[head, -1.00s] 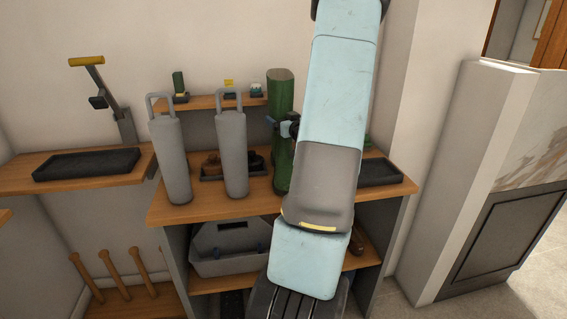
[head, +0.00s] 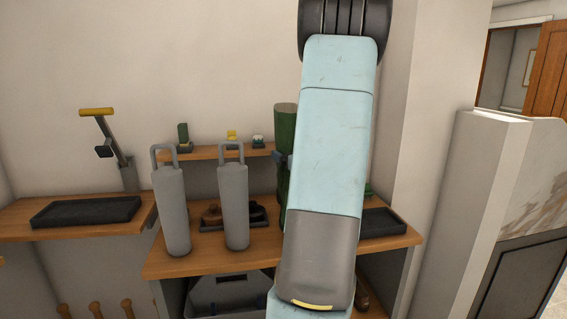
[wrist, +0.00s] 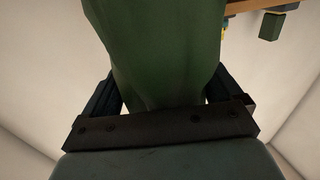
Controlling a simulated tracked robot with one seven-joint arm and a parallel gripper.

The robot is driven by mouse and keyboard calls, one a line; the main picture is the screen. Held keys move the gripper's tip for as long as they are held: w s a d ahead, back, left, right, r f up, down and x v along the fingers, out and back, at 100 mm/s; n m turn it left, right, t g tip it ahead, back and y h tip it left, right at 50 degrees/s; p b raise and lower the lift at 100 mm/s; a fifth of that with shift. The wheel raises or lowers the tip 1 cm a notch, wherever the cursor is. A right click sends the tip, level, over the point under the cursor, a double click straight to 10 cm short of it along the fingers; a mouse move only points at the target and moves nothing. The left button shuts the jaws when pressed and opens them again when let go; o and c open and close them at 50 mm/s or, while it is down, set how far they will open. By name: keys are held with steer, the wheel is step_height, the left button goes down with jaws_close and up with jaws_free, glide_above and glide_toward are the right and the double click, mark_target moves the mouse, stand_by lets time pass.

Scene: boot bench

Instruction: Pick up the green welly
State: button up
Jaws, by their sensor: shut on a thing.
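My gripper (head: 279,158) is shut on the shaft, with only a small part showing in the head view. In the wrist view the green shaft (wrist: 160,45) fills the space between the dark fingers of my gripper (wrist: 160,85).
Two grey handled cylinders (head: 234,205) stand on the wooden bench (head: 200,258), left of the welly. Another dark tray (head: 382,222) is at right. Small objects sit on the wall shelf (head: 205,153).

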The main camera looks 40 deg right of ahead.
steer(key=s+a+r, duration=0.1)
steer(key=s+r, duration=0.5)
steer(key=s, duration=0.4)
steer(key=shift+s, duration=0.35)
steer(key=shift+a+r, duration=0.1)
